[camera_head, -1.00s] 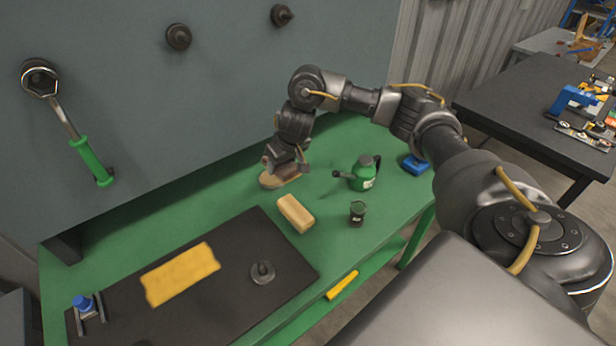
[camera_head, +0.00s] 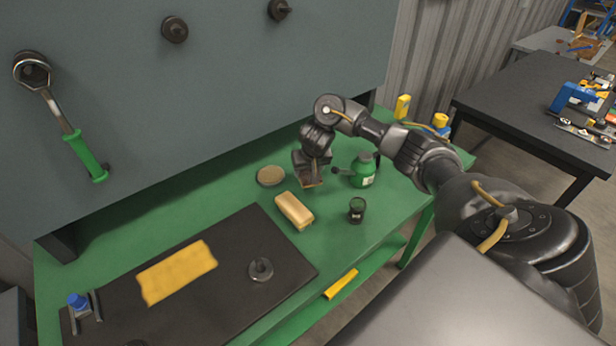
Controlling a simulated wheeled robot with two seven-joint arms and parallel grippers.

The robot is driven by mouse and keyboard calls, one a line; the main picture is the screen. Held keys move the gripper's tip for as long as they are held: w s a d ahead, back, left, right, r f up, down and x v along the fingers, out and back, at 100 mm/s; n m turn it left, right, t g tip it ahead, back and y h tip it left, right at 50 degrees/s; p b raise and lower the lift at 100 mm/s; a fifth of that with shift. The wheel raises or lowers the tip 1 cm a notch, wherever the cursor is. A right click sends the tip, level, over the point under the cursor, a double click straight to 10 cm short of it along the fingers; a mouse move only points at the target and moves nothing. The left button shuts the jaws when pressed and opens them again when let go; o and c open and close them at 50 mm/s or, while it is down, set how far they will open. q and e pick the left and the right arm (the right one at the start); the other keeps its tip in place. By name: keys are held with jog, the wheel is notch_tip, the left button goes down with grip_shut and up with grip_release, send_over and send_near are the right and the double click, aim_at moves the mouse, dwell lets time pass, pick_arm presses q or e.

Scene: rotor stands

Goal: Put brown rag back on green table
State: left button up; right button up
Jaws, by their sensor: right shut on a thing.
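My right gripper (camera_head: 311,182) is over the green table (camera_head: 215,200), between the tan block and the green oil can. It is shut on a small brown thing at its fingertips, which looks like the brown rag; the jaws hide most of it. I cannot tell whether it touches the table. A yellow rag (camera_head: 177,272) lies flat on the black mat (camera_head: 215,310). My left gripper is not in view.
A tan round disc (camera_head: 270,176) and a tan block (camera_head: 294,211) lie left of the gripper. A green oil can (camera_head: 362,170) and a dark cup (camera_head: 356,211) stand to its right. A grey ring-shaped part (camera_head: 260,269) sits on the mat. Free green surface lies at left.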

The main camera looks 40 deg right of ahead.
notch_tip(320, 180, down, 3)
jog(key=shift+s+f+b, duration=0.1)
jog(key=shift+f+b, duration=0.05)
jog(key=shift+b, duration=0.5)
jog(key=shift+f, duration=0.2)
jog(key=shift+f, duration=0.1)
jog(key=o, duration=0.9)
jog(key=shift+f, duration=0.1)
jog(key=shift+r, duration=0.4)
jog(key=p+v, duration=0.7)
jog(key=v, duration=0.4)
jog(key=shift+s+a+r, duration=0.1)
jog(key=shift+s+r, duration=0.1)
jog(key=shift+r, duration=0.1)
